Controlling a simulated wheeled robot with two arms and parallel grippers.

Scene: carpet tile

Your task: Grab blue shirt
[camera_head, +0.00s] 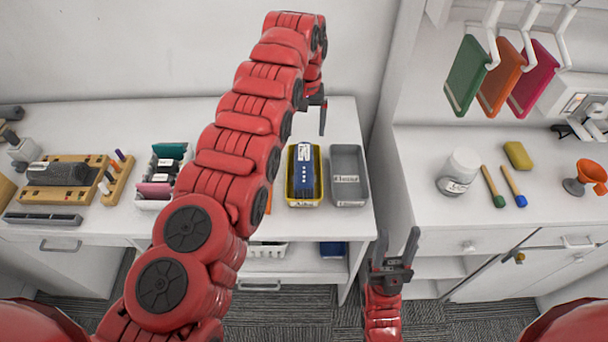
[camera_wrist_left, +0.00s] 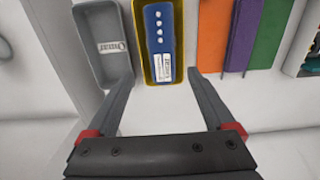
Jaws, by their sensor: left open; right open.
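A blue item with a row of white dots and a white label (camera_head: 305,175) lies in a yellow tray (camera_head: 291,190) on the white counter. It is the one blue thing there that could be the shirt. In the left wrist view the blue item (camera_wrist_left: 158,25) is just beyond the fingertips, apart from them. My left gripper (camera_head: 318,115) points down behind the trays, open and empty; in its wrist view the spread fingers (camera_wrist_left: 165,76) have nothing between them. My right gripper (camera_head: 398,240) is open and empty, low in front of the gap between the counters.
A grey labelled tray (camera_head: 348,163) stands right beside the yellow one. In the wrist view, orange (camera_wrist_left: 266,35), purple (camera_wrist_left: 243,35) and green items lie on the other side. My left arm hides part of the counter. Green (camera_head: 466,75), orange and pink pieces hang at right.

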